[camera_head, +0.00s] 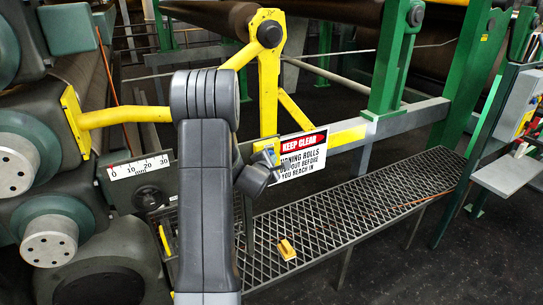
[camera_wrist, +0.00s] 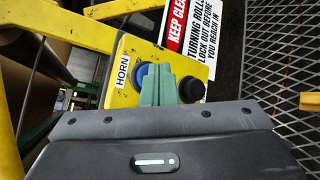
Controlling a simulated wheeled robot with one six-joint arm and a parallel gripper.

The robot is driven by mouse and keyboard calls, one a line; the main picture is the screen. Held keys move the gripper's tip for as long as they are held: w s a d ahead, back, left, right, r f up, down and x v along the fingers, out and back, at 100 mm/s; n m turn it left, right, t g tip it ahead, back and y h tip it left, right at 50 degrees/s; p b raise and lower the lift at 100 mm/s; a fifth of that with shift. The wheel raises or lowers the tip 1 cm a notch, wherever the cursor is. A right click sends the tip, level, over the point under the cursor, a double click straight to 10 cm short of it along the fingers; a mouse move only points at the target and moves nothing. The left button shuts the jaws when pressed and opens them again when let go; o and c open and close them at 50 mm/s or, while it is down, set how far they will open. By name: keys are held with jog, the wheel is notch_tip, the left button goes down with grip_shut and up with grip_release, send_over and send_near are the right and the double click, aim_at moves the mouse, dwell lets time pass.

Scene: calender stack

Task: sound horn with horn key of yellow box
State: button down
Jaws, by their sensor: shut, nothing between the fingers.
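The yellow box (camera_wrist: 126,68) shows in the wrist view with a white HORN label (camera_wrist: 122,72) on its left. A blue horn key (camera_wrist: 141,72) sits beside the label, partly hidden behind my fingers. A black knob (camera_wrist: 192,89) is on the box to the right. My gripper (camera_wrist: 158,72) has its green fingers shut together with nothing between them, right in front of the blue key. I cannot tell whether the tips touch the key.
A KEEP CLEAR sign (camera_head: 302,155) hangs just right of the box, also seen in the wrist view (camera_wrist: 192,35). Yellow guard bars and a green post (camera_head: 392,60) stand around. A grating walkway (camera_head: 350,215) with a small yellow object (camera_head: 286,249) lies below. Large rollers are at left.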

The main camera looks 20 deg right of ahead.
jog(key=shift+w, duration=0.25)
jog(key=shift+s, duration=0.2)
dwell(0.4)
jog(key=shift+s, duration=0.75)
jog(key=shift+s+d+b, duration=0.15)
jog(key=shift+s+b, duration=0.45)
jog(key=shift+s, duration=0.65)
jog(key=shift+s+d+b, duration=0.1)
jog(key=shift+s+b, duration=0.5)
jog(key=shift+s, duration=0.65)
